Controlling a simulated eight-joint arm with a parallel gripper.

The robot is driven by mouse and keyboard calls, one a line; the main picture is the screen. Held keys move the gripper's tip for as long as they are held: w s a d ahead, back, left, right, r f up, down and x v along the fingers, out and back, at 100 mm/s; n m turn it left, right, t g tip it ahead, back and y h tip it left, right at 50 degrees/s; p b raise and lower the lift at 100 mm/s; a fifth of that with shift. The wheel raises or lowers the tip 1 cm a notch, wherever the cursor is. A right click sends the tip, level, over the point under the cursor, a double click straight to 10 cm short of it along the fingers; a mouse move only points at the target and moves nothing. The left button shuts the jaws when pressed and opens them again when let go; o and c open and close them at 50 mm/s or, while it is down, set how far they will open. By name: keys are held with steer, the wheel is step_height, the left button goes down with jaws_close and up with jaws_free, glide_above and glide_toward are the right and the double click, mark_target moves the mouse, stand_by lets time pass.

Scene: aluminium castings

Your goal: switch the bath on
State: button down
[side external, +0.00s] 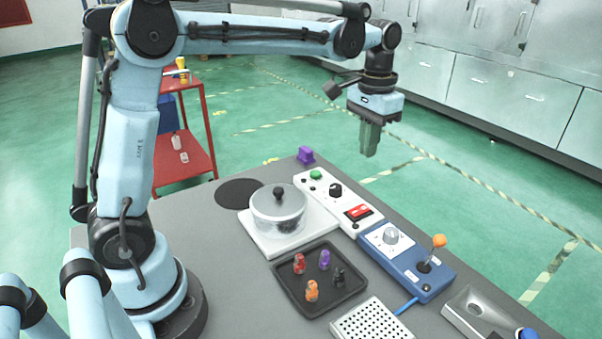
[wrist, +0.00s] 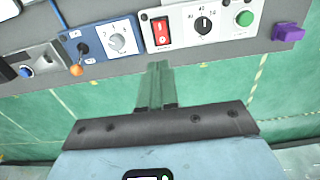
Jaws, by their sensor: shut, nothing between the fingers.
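A white control panel (side external: 323,191) lies along the far edge of the grey table. It carries a green button (side external: 316,174), a black knob (side external: 335,190) and a red rocker switch (side external: 358,212). Which way the rocker is tipped I cannot tell. A lidded clear vessel (side external: 277,220) with a black lid knob stands on a white base beside the panel; dark contents show inside. My gripper (side external: 369,153) is shut and empty, pointing down, above and beyond the panel. In the wrist view its fingers (wrist: 157,70) show just below the red switch (wrist: 161,32), apart from it.
A blue box (side external: 408,262) with a grey knob and an orange-tipped lever (side external: 438,241) adjoins the panel. A black tray (side external: 320,297) holds several small coloured pieces. A purple block (side external: 305,155) sits at the far corner. A perforated white plate (side external: 372,322) lies in front.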

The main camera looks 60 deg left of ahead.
mark_target(354, 211)
steer(key=shift+s+a, duration=0.1)
steer(key=shift+s, duration=0.6)
step_height(354, 211, down, 14)
steer(key=shift+r, duration=0.1)
stand_by(0.6)
steer(key=shift+f, duration=0.25)
stand_by(0.4)
